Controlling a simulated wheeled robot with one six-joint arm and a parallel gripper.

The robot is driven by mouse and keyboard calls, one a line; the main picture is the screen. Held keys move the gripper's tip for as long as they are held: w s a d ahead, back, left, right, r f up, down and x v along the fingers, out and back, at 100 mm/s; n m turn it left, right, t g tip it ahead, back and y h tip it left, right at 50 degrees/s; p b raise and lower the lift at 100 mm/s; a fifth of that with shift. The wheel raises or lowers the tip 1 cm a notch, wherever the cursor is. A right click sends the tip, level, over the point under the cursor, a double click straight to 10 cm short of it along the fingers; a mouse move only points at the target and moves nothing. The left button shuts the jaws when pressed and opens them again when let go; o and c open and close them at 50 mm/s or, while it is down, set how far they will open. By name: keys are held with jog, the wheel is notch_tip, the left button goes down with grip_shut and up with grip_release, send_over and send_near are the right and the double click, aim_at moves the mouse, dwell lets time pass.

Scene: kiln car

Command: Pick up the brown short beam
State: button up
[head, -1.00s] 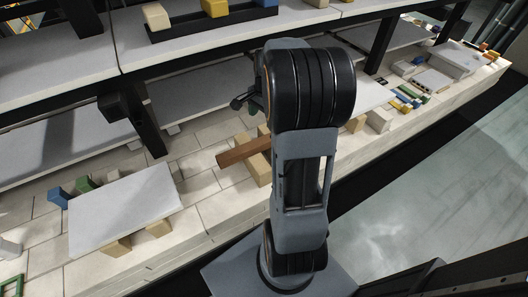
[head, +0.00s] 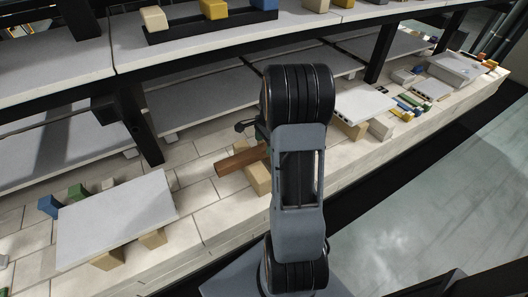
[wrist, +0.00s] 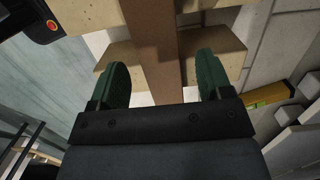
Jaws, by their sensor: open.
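The brown short beam (head: 240,160) lies on a tan block (head: 257,180) on the tiled deck, left of my arm in the head view. My arm hides its right end there. In the wrist view the brown beam (wrist: 153,45) runs from the top edge down between the two green fingers of my gripper (wrist: 163,80). The fingers are apart, one on each side of the beam, with a gap to it on both sides. My gripper is open and holds nothing. Tan blocks (wrist: 213,58) show beyond the fingers.
A pale slab (head: 115,218) on tan blocks stands at the left. Another slab (head: 362,101) stands to the right of my arm. Dark shelf posts (head: 140,125) and shelves rise behind the beam. A yellow piece (wrist: 268,96) lies right of my gripper.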

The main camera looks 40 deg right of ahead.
aim_at(265, 146)
jog(key=shift+a+f, duration=0.15)
jog(key=shift+f, duration=0.7)
jog(key=shift+a+f, duration=0.15)
jog(key=shift+f, duration=0.65)
jog(key=shift+c, duration=0.3)
jog(key=shift+w+r, duration=0.1)
grip_shut()
